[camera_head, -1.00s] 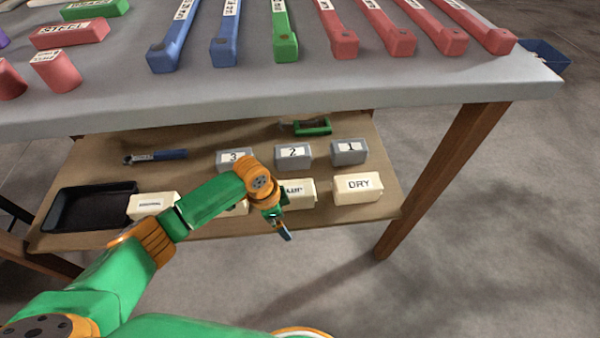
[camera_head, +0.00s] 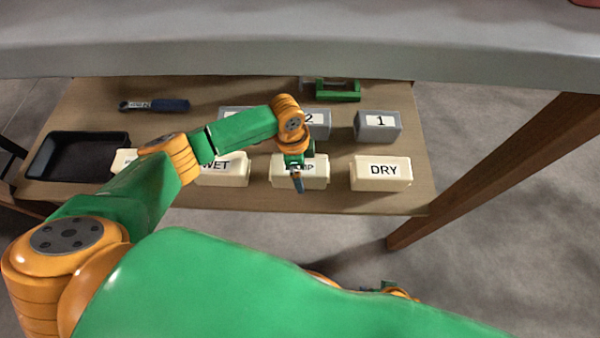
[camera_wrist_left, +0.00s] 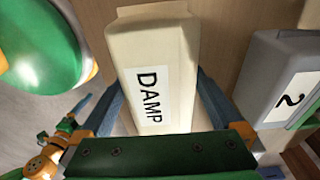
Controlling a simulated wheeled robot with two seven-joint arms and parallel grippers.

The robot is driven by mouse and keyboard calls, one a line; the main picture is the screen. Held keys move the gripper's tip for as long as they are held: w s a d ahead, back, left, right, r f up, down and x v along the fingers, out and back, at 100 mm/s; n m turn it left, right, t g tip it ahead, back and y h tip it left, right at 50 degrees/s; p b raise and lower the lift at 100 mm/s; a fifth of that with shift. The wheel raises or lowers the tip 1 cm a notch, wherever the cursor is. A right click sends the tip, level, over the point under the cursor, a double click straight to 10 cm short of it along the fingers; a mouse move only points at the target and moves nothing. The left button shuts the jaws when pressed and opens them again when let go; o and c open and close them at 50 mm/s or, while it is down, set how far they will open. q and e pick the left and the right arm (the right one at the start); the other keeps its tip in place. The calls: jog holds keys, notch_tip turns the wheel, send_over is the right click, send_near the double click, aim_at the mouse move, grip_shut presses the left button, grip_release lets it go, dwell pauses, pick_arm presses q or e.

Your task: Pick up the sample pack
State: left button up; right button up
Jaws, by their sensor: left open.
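Cream packs labelled WET (camera_head: 222,170), DAMP (camera_head: 285,178) and DRY (camera_head: 381,173) stand in a row on the wooden lower shelf. My left gripper (camera_head: 297,180) is at the DAMP pack and partly covers its label. In the left wrist view the DAMP pack (camera_wrist_left: 158,50) lies between the two open blue-grey fingers, one along each side. Whether the fingers touch it is unclear. Another cream pack (camera_head: 122,161) is mostly behind my left arm. My right gripper (camera_wrist_left: 80,106) appears small at the lower left of the wrist view; its opening is unclear.
Grey boxes labelled 1 (camera_head: 378,126) and 2 (camera_head: 322,124) stand behind the cream row; a third is partly hidden. A black tray (camera_head: 72,137), a blue-handled tool (camera_head: 155,105) and a green-framed object (camera_head: 338,96) are also there. The tabletop (camera_head: 300,48) overhangs the shelf.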

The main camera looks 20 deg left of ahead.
pick_arm(q)
jog(key=shift+f, duration=0.35)
jog(key=shift+r, duration=0.1)
grip_shut()
